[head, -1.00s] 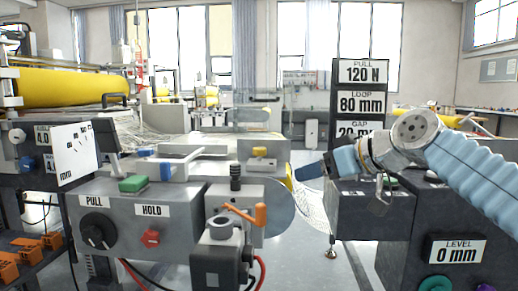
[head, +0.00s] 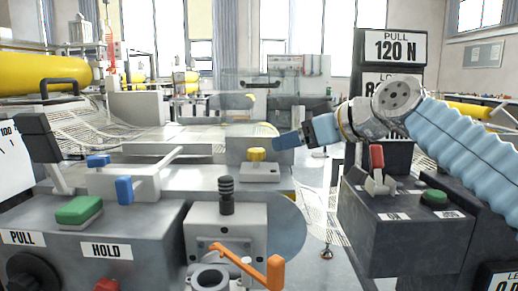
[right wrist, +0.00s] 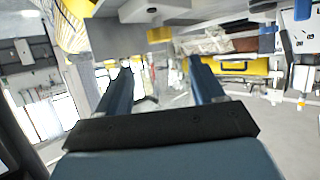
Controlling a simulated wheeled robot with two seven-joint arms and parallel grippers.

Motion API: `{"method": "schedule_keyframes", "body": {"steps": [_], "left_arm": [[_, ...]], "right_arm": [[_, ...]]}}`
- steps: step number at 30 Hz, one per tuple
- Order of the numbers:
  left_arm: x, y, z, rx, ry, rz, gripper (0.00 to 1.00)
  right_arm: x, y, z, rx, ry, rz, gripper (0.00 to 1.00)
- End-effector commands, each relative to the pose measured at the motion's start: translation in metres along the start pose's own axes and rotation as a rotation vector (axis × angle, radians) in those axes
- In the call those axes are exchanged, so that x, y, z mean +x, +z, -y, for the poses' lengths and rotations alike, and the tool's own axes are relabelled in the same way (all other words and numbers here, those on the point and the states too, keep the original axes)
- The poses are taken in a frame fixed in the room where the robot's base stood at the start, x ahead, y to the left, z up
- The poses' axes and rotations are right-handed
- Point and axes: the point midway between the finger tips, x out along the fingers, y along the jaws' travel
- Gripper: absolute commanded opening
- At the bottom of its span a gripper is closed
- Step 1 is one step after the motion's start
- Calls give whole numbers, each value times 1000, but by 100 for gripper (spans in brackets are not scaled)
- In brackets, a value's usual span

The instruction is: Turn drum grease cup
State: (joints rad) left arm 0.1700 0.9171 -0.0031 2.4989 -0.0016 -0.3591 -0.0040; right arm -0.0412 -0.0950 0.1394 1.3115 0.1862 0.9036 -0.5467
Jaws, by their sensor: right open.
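A yellow ribbed cap (head: 256,155) sits on a small grey block on the machine top; it looks like the grease cup, though no label confirms this. My right gripper (head: 283,141) comes in from the right with its blue fingers pointing left. In the picture it is just above and right of the cap, apart from it; depth is hard to judge. The right wrist view shows its two blue fingers (right wrist: 160,75) spread with nothing between them. My left gripper is not in view.
The grey machine (head: 140,230) carries a green button (head: 79,210), a black ribbed knob (head: 226,195) and an orange-handled crank (head: 272,270). A dark control box (head: 400,235) with a red lever (head: 377,157) stands at right, below my arm. Open floor lies between them.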

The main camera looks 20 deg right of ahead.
Motion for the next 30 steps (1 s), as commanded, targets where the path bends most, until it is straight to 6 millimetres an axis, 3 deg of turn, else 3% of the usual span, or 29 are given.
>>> {"method": "schedule_keyframes", "body": {"steps": [9,15,26,30], "left_arm": [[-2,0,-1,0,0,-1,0],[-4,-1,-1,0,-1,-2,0],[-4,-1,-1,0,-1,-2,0],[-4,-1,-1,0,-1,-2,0]], "right_arm": [[74,0,0,1,-2,3,68],[102,0,1,2,-3,2,68],[109,0,0,1,0,0,68],[109,0,0,2,-1,0,51]]}}
